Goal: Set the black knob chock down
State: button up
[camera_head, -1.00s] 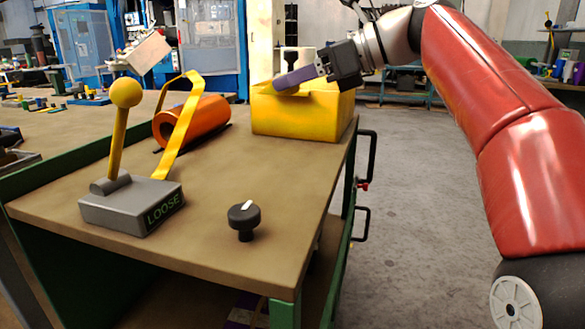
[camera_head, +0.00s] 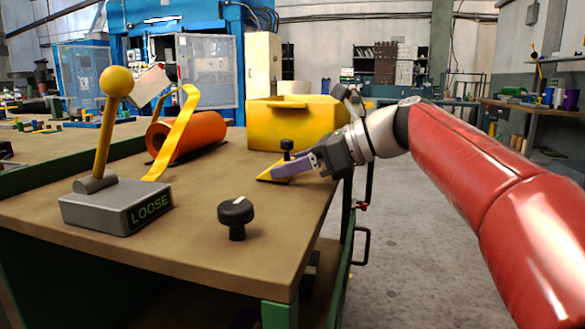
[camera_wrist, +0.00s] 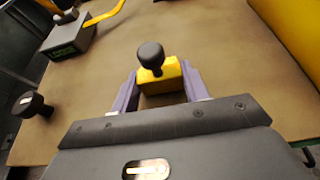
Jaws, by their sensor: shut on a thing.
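The black knob chock is a yellow wedge (camera_head: 266,177) with a black knob on top (camera_head: 287,147). My gripper (camera_head: 290,169) is shut on it, near the right side of the brown bench top (camera_head: 170,245). In the wrist view the chock (camera_wrist: 158,75) sits upright between the two purple fingers of my gripper (camera_wrist: 160,84). The wedge is low at the bench surface; I cannot tell whether its underside touches. The fingers hide part of the wedge in the head view.
A yellow bin (camera_head: 290,130) stands just behind the chock. An orange roll (camera_head: 190,137) with a yellow strip lies to the left. A grey lever box marked LOOSE (camera_head: 115,206) and a black dial knob (camera_head: 236,213) stand nearer the front. Bare bench surrounds the chock in front.

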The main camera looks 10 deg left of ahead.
jog(key=shift+f, duration=0.1)
jog(key=shift+f, duration=0.1)
jog(key=o, duration=1)
jog(key=shift+d+r, duration=0.2)
jog(key=shift+r, duration=0.15)
jog(key=p+v, duration=0.2)
jog(key=v, duration=0.9)
jog(key=shift+s+d+r, duration=0.1)
jog(key=shift+d, duration=0.1)
